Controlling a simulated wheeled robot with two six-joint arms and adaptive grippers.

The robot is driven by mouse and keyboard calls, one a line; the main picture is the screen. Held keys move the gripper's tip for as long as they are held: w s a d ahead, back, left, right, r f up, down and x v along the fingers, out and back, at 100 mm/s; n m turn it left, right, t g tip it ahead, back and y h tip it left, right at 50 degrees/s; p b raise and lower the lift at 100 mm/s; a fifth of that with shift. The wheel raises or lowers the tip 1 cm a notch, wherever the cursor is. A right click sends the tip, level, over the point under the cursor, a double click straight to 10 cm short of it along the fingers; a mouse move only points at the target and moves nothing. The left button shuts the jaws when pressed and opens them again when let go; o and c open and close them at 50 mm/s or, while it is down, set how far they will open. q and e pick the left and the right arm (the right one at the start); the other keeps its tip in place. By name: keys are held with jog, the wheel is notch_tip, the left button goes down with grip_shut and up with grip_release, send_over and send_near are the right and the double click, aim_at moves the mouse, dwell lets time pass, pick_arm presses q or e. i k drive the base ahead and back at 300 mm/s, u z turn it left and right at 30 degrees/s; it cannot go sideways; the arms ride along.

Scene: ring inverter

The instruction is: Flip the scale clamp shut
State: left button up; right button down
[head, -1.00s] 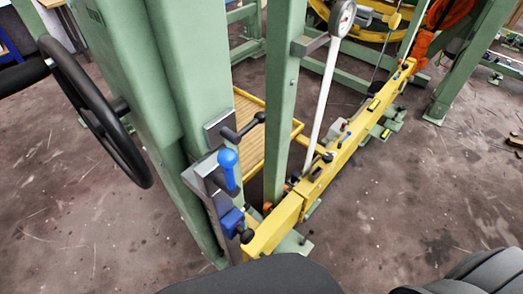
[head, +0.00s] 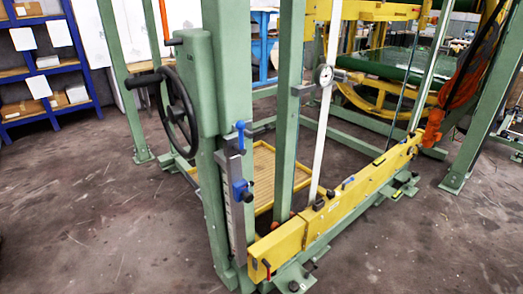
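A grey upright scale bar (head: 235,200) is mounted on the front green post. A blue lever (head: 240,135) stands upright near its top. A blue block (head: 240,190) with a dark knob sits lower on the same bar. I cannot tell which of these blue parts is the scale clamp, or whether it is open or shut. A long white rod (head: 321,135) with a round dial (head: 323,75) rises from the yellow beam (head: 330,212). Neither of my grippers is in view.
A black handwheel (head: 180,112) sticks out left of the green post (head: 230,65). A yellow-rimmed slatted platform (head: 264,150) lies behind the scale bar. Blue shelves (head: 45,75) stand at the back left. The floor (head: 100,230) at the front left is clear.

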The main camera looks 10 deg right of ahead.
aim_at(266, 127)
jog(key=u, duration=0.75)
jog(key=i, duration=1.55)
jog(key=z, duration=0.9)
